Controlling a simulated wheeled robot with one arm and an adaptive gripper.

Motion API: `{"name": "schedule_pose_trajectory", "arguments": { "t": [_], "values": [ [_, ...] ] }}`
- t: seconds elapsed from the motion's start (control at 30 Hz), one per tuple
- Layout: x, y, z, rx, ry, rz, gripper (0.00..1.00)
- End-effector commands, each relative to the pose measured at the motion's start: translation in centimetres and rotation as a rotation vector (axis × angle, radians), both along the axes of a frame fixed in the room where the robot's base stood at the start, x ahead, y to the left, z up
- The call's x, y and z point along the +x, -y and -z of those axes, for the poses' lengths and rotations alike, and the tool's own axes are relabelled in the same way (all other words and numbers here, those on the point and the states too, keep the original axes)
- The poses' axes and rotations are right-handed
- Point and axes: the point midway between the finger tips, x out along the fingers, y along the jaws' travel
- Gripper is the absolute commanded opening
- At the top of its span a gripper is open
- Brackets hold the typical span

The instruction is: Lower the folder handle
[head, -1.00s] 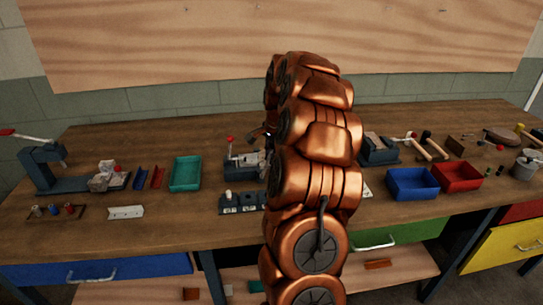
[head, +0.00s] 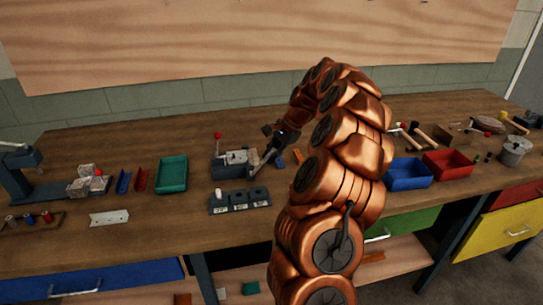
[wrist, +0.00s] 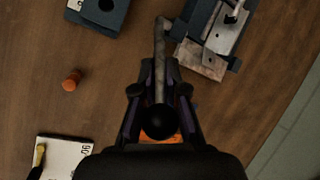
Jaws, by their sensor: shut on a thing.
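The folder (head: 235,158) is a small grey bench tool with a pale metal top, mid-bench in the head view. Part of it shows at the upper right of the wrist view (wrist: 208,62). Its handle (wrist: 160,45) is a grey rod running from the folder into my gripper, with a black ball at the near end. In the head view the handle (head: 262,160) slants up to the right from the folder. My gripper (head: 284,136) is shut on the handle; in the wrist view its fingers (wrist: 159,95) lie on both sides of the rod.
A dark block with holes (head: 239,201) stands in front of the folder. A teal tray (head: 173,174) is to the left; blue (head: 408,174) and red (head: 448,164) bins are to the right. An orange piece (head: 298,156) lies near my gripper. Bare bench lies behind the folder.

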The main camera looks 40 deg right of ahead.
Motion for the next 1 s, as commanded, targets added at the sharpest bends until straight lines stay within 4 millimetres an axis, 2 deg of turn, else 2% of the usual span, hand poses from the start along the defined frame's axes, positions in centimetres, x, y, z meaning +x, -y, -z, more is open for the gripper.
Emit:
{"name": "schedule_pose_trajectory", "arguments": {
  "t": [0.5, 0.53, 0.73, 1.0],
  "values": [
    [-0.23, 0.35, 0.28, 0.051, 0.028, 0.001, 0.00],
    [-0.23, 0.35, 0.28, 0.051, 0.028, 0.001, 0.15],
    [-0.23, 0.38, 0.30, 0.050, 0.027, 0.001, 0.35],
    [-0.25, 0.41, 0.33, 0.050, 0.026, 0.002, 0.37]
  ]
}}
